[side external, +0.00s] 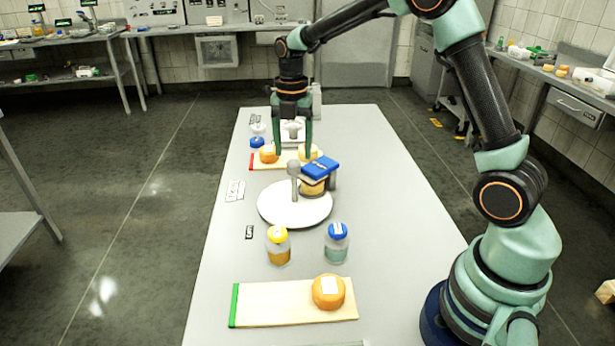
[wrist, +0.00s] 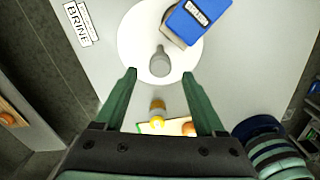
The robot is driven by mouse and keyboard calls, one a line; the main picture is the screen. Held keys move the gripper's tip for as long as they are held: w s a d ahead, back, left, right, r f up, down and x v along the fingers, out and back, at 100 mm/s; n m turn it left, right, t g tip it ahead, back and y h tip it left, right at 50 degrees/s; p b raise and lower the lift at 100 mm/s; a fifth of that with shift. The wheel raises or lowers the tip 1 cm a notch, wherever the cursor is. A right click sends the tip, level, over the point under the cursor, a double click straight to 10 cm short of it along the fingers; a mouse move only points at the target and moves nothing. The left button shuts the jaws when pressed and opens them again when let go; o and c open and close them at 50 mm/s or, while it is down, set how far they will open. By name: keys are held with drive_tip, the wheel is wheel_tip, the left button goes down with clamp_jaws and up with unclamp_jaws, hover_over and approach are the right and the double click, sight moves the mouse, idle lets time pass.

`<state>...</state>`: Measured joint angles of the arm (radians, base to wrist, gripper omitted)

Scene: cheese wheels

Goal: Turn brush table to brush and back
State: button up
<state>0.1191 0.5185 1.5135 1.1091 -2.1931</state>
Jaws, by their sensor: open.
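The brush table is a white round plate (side external: 280,212) on the table, also in the wrist view (wrist: 135,40). A grey upright peg (side external: 294,182) stands on it, seen from above in the wrist view (wrist: 160,64). A blue labelled block (side external: 321,167), whose lettering I cannot fully read, sits over a yellowish cheese wheel (side external: 313,187) at the plate's far right; it also shows in the wrist view (wrist: 190,24). My gripper (side external: 292,154) is open and empty, its fingertips above the table. In the wrist view the peg lies between and just beyond the fingertips (wrist: 160,72).
A yellow-capped jar (side external: 278,248) and a blue-capped jar (side external: 337,245) stand in front of the plate. A green-edged board (side external: 275,303) with an orange cheese wheel (side external: 328,291) lies nearer. A red-edged board (side external: 259,161) with cheese is behind. The table's right side is clear.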

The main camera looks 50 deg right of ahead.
wheel_tip(320, 180, up, 8)
drive_tip(key=shift+r, duration=0.2)
idle(0.3)
